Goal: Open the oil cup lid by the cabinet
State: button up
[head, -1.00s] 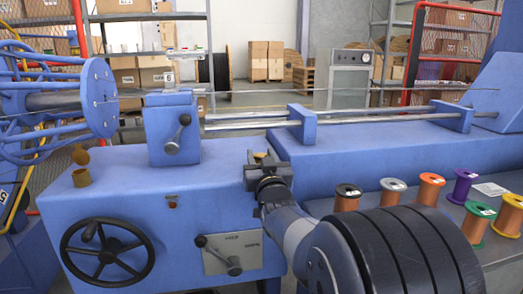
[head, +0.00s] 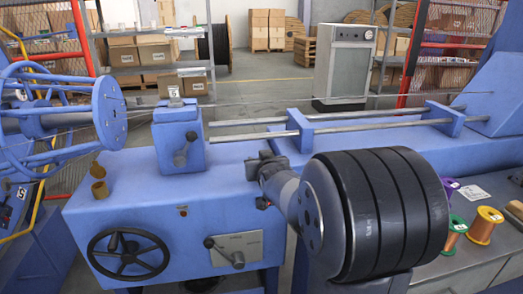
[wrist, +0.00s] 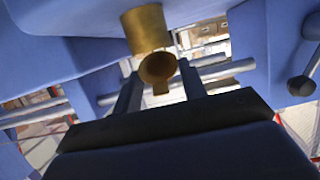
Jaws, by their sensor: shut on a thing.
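In the wrist view a brass oil cup (wrist: 147,27) shows at the top centre. A round hollow brass part with a small tab, apparently its lid (wrist: 157,68), sits between the fingertips of my gripper (wrist: 160,74). The lid appears tilted away from the cup; how far is hard to tell. In the head view my gripper (head: 265,160) is at the right end of the blue machine housing (head: 150,165), and the oil cup there is hidden. Another brass oil cup (head: 99,190) stands at the housing's left end with its lid (head: 96,170) raised.
The grey cabinet (head: 345,62) stands behind the machine. Long steel rails (head: 365,125) run behind my gripper. A black handwheel (head: 129,254) and a lever panel (head: 236,248) are on the housing's front. Wire spools (head: 485,225) stand on the bench at right.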

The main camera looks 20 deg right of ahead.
jog(key=shift+w+d+r+g+p, duration=0.15)
jog(key=shift+r+g+p, duration=0.35)
jog(key=shift+p, duration=1.5)
jog(key=shift+w+a+r+g+p, duration=0.1)
jog(key=shift+w+r+g+p, duration=0.35)
jog(key=shift+p, duration=1.55)
jog(key=g+p, duration=0.2)
jog(key=p, duration=0.6)
jog(key=shift+d+y, duration=0.1)
jog(key=shift+y, duration=0.3)
jog(key=g+p, duration=0.1)
jog(key=p, duration=0.7)
jog(key=w+g+p, duration=0.1)
jog(key=g+p, duration=0.1)
jog(key=p, duration=0.7)
jog(key=shift+w+d+r, duration=0.15)
jog(key=shift+w+r, duration=0.05)
jog(key=shift+r, duration=0.15)
jog(key=shift+w+f+p, duration=0.1)
jog(key=shift+p, duration=1.1)
jog(key=shift+w+d+f+g+p, duration=0.1)
jog(key=shift+d+f+g+p, duration=0.15)
jog(key=shift+g+p, duration=0.35)
jog(key=shift+w+a+f+g+y, duration=0.15)
jog(key=shift+w+g+y, duration=0.15)
jog(key=shift+g+y, duration=0.55)
jog(key=shift+h, duration=0.25)
jog(key=o, duration=1)
